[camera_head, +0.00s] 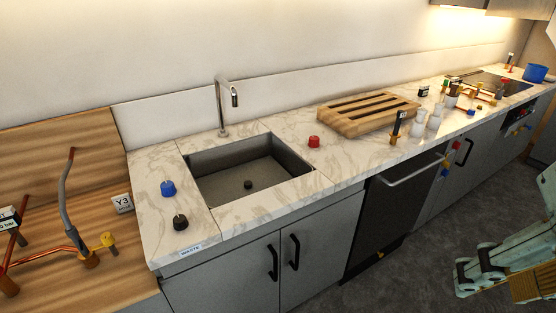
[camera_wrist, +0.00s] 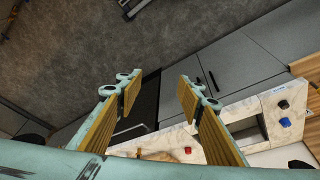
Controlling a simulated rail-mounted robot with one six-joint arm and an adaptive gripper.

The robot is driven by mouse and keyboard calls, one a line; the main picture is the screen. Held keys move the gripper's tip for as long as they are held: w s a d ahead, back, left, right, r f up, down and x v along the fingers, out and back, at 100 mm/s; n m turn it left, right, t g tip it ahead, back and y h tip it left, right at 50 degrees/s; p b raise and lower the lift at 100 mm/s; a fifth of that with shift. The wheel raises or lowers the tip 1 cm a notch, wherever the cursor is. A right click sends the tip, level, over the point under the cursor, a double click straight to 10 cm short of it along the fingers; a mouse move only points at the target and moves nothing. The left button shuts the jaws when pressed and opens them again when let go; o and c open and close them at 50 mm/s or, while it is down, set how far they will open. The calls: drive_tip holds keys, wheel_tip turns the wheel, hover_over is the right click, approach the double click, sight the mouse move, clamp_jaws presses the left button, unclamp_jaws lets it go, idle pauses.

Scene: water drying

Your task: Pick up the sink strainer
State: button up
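A small dark round piece (camera_head: 248,184) sits on the floor of the grey sink basin (camera_head: 220,162); it looks like the sink strainer, though it is too small to be sure. A black knob-like piece (camera_head: 180,221) stands on the marble counter left of the basin and also shows in the wrist view (camera_wrist: 283,104). My gripper (camera_wrist: 160,92) is open and empty, its two padded fingers wide apart. In the head view my gripper is at the lower right, in front of the cabinets and far from the sink.
A blue knob (camera_head: 168,188) and a red knob (camera_head: 314,141) stand beside the basin. A tap (camera_head: 223,105) rises behind it. A wooden rack (camera_head: 368,113) and several small bottles stand further right. Copper pipes (camera_head: 80,235) stand at the left. The floor before the cabinets is clear.

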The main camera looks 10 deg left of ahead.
drive_tip(key=w+a+r+m+g+p, duration=0.1)
drive_tip(key=w+a+m+p, duration=0.15)
drive_tip(key=w+a, duration=0.65)
drive_tip(key=w+a+r+m+y+p, duration=0.1)
drive_tip(key=w+a+m+p, duration=0.2)
drive_tip(key=w, duration=1.3)
drive_tip(key=w+a+r+m+g+p, duration=0.15)
drive_tip(key=w+a+m, duration=0.35)
drive_tip(key=w, duration=0.7)
drive_tip(key=w+a+f+m+p, duration=0.1)
drive_tip(key=w+a+f+m, duration=0.1)
drive_tip(key=w+a+f, duration=0.45)
drive_tip(key=w+a+f+m+p, duration=0.1)
drive_tip(key=w+a+f, duration=0.3)
drive_tip(key=w+a, duration=0.45)
drive_tip(key=w+a+f+m+p, duration=0.1)
drive_tip(key=w+a+f+m, duration=0.1)
drive_tip(key=a+f, duration=0.6)
drive_tip(key=w+a+f+m+g+p, duration=0.1)
drive_tip(key=w+a+f+m, duration=0.1)
drive_tip(key=a+f, duration=0.7)
drive_tip(key=shift+w+a+f+m+y+p, duration=0.15)
drive_tip(key=shift+a+f+m+y+p, duration=0.05)
drive_tip(key=shift+f+m+y+p, duration=0.3)
drive_tip(key=shift+g, duration=0.25)
